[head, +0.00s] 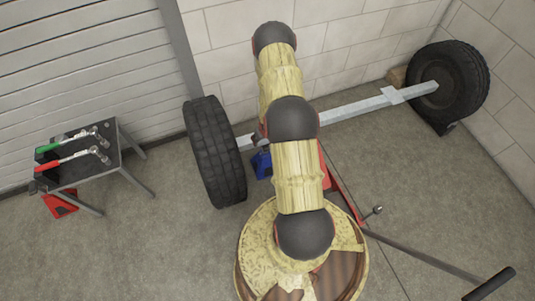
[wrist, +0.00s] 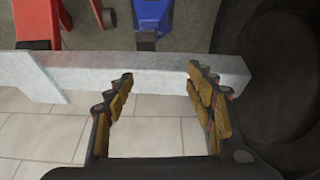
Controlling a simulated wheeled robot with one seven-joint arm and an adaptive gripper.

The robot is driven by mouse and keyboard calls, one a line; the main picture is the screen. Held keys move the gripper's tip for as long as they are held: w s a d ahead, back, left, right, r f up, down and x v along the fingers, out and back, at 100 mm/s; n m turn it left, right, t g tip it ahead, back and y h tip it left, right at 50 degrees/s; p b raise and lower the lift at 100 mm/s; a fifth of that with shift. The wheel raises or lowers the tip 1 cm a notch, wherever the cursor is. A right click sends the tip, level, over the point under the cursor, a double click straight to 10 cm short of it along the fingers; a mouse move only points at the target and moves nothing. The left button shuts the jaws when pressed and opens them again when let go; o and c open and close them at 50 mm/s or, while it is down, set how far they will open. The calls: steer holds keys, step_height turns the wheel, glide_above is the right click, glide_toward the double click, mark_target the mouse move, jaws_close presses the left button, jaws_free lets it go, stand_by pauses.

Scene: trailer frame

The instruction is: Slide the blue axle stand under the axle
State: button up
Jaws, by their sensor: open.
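The blue axle stand (head: 262,164) is on the floor beside the left wheel, on the near side of the axle (head: 355,108). In the wrist view the stand (wrist: 152,12) is at the top, with its grey part (wrist: 146,41) close to the edge of the axle (wrist: 85,66). I cannot tell whether any of it reaches beneath. My gripper (wrist: 160,76) is open and empty, its fingertips apart and overlapping the axle bar in the wrist view. Contact with the bar cannot be told. My arm hides most of the gripper in the head view.
The left tire (head: 214,152) stands close beside the stand; the right tire (head: 450,84) is at the axle's far end. A red jack (head: 340,187) with a long handle (head: 425,260) lies right of the stand. A small table (head: 110,160) with tools stands at left.

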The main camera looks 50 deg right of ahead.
step_height(320, 180, down, 13)
steer(key=s+d+t+h, duration=0.2)
steer(key=t+h, duration=0.2)
steer(key=t, duration=0.4)
steer(key=shift+s+m+h, duration=0.3)
steer(key=shift+s, duration=0.05)
steer(key=shift+w+d, duration=0.1)
steer(key=shift+d, duration=0.05)
steer(key=b+x, duration=0.3)
steer(key=x, duration=0.3)
steer(key=shift+w, duration=0.15)
steer(key=shift+w+d+f+b, duration=0.2)
steer(key=shift+w+d+b, duration=0.15)
steer(key=shift+w, duration=0.25)
steer(key=shift+c, duration=1.2)
steer(key=c, duration=1.1)
